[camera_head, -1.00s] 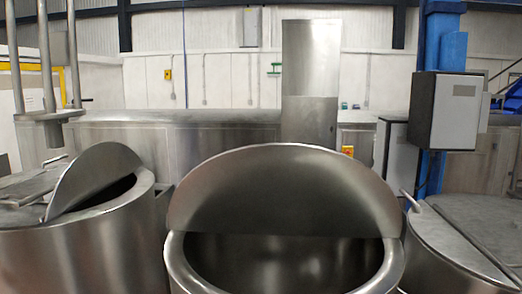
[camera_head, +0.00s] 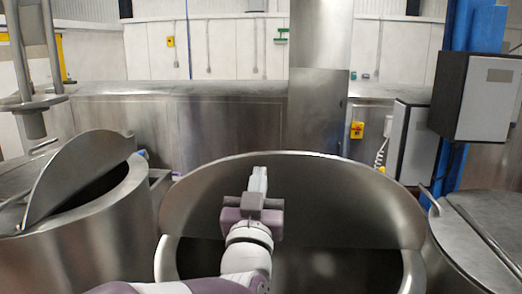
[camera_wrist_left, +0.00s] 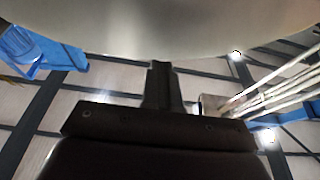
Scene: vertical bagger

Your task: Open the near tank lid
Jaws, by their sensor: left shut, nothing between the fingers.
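The near tank (camera_head: 168,262) stands at the bottom middle of the head view, a round steel vessel with a thick rim. Its lid (camera_head: 345,205) is a steel plate standing raised across the tank, with the front part of the mouth open and dark. My left gripper (camera_head: 257,180) is in front of the lid's face, over the opening, with its fingers pointing up, shut and empty. In the left wrist view the fingers (camera_wrist_left: 160,70) are together, close under a smooth pale metal surface (camera_wrist_left: 150,30). I cannot tell whether they touch it. My right gripper is not in view.
A second tank (camera_head: 95,240) with a tilted half-lid (camera_head: 85,172) stands at left. Another covered tank (camera_head: 470,240) stands at right. A long steel cabinet (camera_head: 190,130), an upright steel column (camera_head: 318,110) and a grey box (camera_head: 480,95) on a blue post are behind.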

